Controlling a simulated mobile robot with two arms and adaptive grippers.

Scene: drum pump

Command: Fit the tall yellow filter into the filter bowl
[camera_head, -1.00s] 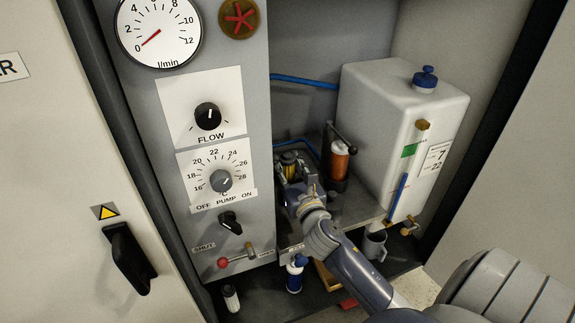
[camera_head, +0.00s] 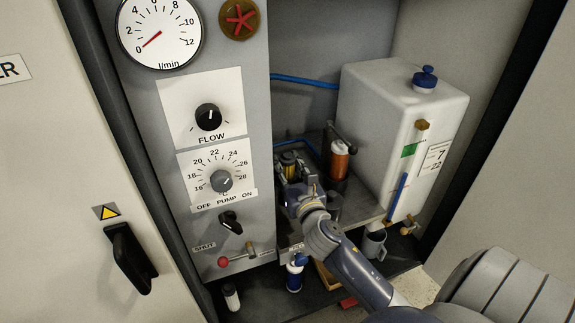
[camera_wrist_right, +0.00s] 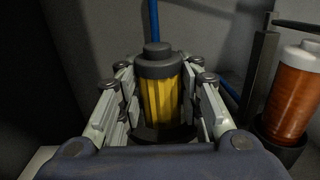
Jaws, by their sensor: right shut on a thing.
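The tall yellow filter (camera_wrist_right: 160,98) has a dark grey cap and stands upright between the fingers of my right gripper (camera_wrist_right: 163,105) in the right wrist view. The gripper is shut on it, with a finger on each side. A dark round rim (camera_wrist_right: 160,136) shows low around the filter's foot; it may be the filter bowl, but I cannot tell how deep the filter sits in it. In the head view the filter (camera_head: 289,162) shows small beyond my right gripper (camera_head: 294,188), over the grey shelf. My left gripper is not in view.
An orange cartridge (camera_head: 339,160) in a dark holder with a black lever stands close right of the filter. A white tank (camera_head: 395,115) is farther right. The control panel (camera_head: 170,130) bounds the left. Blue hose (camera_wrist_right: 154,20) runs behind. Bottles stand below the shelf.

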